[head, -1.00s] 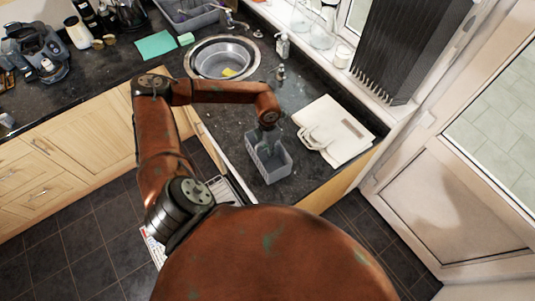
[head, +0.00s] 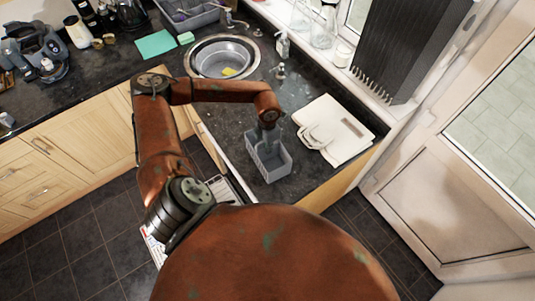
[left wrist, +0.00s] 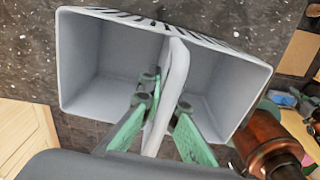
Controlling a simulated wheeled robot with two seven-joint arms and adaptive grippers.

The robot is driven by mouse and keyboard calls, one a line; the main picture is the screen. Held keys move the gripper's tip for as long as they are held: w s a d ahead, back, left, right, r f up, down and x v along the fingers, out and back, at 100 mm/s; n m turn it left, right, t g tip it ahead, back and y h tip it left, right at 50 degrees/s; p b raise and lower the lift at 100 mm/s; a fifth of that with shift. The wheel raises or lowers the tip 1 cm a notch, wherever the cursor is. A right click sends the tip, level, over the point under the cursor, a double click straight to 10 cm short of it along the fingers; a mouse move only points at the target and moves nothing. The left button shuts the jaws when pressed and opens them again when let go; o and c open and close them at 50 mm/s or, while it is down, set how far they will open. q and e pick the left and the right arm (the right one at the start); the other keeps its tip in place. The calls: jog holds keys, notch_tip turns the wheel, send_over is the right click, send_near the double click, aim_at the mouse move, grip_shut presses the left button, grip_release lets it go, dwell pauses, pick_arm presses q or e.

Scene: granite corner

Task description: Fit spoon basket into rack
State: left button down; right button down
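The spoon basket (head: 270,168) is a grey open-topped box standing on the dark counter, right of centre in the head view. In the left wrist view the basket (left wrist: 95,75) shows two compartments with an upright middle divider (left wrist: 168,75) between them. My left gripper (head: 266,146) reaches down into the basket. Its green fingers (left wrist: 165,96) straddle the divider, one in each compartment, with a small gap showing beside the right finger. Below the counter edge, a pale, partly hidden structure (head: 222,188) shows behind my arm; I cannot tell whether it is the rack. My right gripper is not in view.
A white board-like item (head: 338,128) lies right of the basket. A round sink (head: 222,57) with a tap is behind, and a grey tub (head: 195,14) stands further back. A soap bottle (head: 282,46) is near the window.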

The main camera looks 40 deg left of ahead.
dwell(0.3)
pick_arm(q)
jog(key=shift+r, duration=0.2)
jog(key=shift+w+r+b, duration=0.1)
jog(key=shift+r+b, duration=0.2)
notch_tip(320, 180, up, 2)
jog(key=shift+b, duration=0.65)
jog(key=s+r, duration=0.2)
jog(key=s+r+b, duration=0.1)
jog(key=s+r, duration=0.1)
jog(key=s+a+r, duration=0.1)
jog(key=r, duration=0.1)
jog(key=shift+s+r+b, duration=0.1)
jog(key=shift+s+b, duration=0.2)
jog(key=shift+s, duration=0.1)
jog(key=s+a+r+b, duration=0.1)
jog(key=s+r, duration=0.2)
jog(key=s, duration=0.5)
jog(key=shift+r+b, duration=0.4)
jog(key=shift+s, duration=0.1)
